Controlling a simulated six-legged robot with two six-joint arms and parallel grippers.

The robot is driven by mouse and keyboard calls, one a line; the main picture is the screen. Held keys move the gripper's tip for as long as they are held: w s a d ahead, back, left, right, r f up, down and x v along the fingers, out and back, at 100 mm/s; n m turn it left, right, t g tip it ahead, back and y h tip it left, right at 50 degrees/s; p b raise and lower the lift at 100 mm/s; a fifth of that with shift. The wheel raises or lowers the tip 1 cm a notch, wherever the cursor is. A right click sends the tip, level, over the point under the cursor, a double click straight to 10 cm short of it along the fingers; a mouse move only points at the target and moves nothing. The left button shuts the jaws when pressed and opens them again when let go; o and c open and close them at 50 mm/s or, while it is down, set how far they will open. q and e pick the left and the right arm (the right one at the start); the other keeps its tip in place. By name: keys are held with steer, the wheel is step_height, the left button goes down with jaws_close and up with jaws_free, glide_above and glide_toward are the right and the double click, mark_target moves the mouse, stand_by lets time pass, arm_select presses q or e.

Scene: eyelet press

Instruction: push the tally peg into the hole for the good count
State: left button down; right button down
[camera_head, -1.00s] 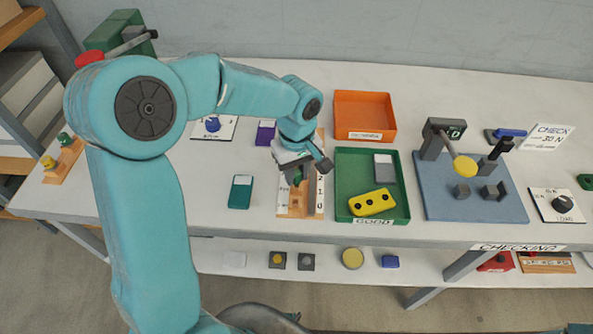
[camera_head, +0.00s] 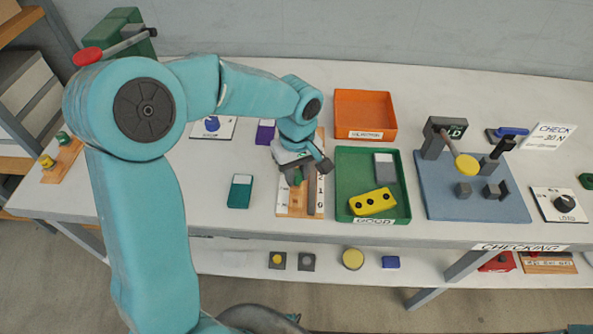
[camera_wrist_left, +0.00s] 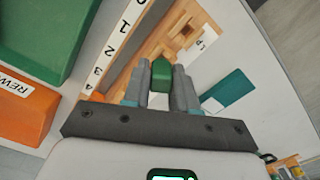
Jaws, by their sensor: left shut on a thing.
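The tally board (camera_head: 291,207) is a wooden board with a white number strip (camera_wrist_left: 116,43) along one side. My left gripper (camera_head: 305,181) is over the board, pointing down. In the left wrist view its fingers (camera_wrist_left: 161,80) are shut on a green peg (camera_wrist_left: 161,74), which sits between the fingertips. The peg's lower end and the hole under it are hidden, so I cannot tell whether it is in a hole. An orange peg top (camera_wrist_left: 98,97) shows by the high-number end of the strip. My right gripper is not in view.
A green tray (camera_head: 342,213) labelled GOOD, holding a yellow block (camera_head: 373,202), stands just right of the board. An orange tray (camera_head: 364,95) is behind it. A teal and white block (camera_head: 240,191) lies left of the board. A blue checking mat (camera_head: 440,205) is further right.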

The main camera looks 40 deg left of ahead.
mark_target(296, 172)
arm_select(q)
steer(key=shift+f+b, duration=0.5)
steer(key=shift+f, duration=0.15)
steer(key=c, duration=0.8)
jaws_free()
steer(key=shift+r, duration=0.15)
steer(key=shift+r+p, duration=1.9)
steer(key=shift+r, duration=0.6)
steer(key=shift+f, duration=0.1)
steer(key=shift+s, duration=0.1)
